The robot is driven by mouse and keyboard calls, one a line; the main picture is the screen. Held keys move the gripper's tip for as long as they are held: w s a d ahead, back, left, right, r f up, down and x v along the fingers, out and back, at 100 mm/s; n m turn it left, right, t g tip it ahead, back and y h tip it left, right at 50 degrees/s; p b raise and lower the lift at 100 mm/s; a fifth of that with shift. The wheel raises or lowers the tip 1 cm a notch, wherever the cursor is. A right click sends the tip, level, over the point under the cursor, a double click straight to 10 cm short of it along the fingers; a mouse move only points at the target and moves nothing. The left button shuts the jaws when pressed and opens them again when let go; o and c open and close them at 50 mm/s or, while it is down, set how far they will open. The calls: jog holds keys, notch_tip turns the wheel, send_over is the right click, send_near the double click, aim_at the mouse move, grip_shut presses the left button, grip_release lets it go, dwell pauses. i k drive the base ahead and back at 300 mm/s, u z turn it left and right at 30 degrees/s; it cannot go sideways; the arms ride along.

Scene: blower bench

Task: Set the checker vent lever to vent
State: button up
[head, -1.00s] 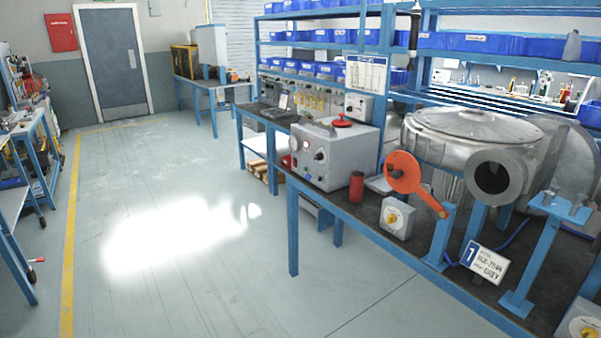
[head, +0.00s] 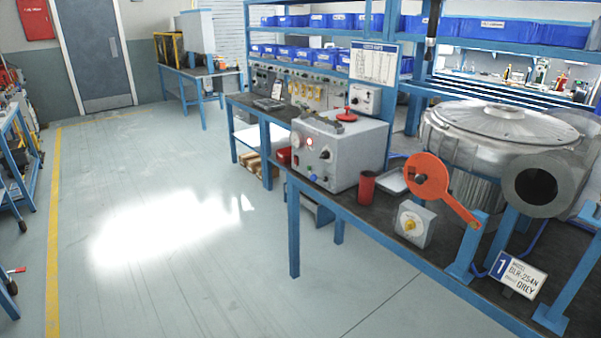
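A grey box with round gauges and knobs on its front (head: 352,158), which looks like the checker, stands on the dark bench top. A red knob (head: 347,114) sits on its top, beside a dark elongated part (head: 318,125). My gripper is not in view.
A large metal blower (head: 505,125) stands farther right. The floor left of the bench (head: 200,285) is clear.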

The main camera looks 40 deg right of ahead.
aim_at(313, 178)
jog(key=u, duration=0.3)
jog(key=i, duration=1.2)
jog(key=u, duration=0.1)
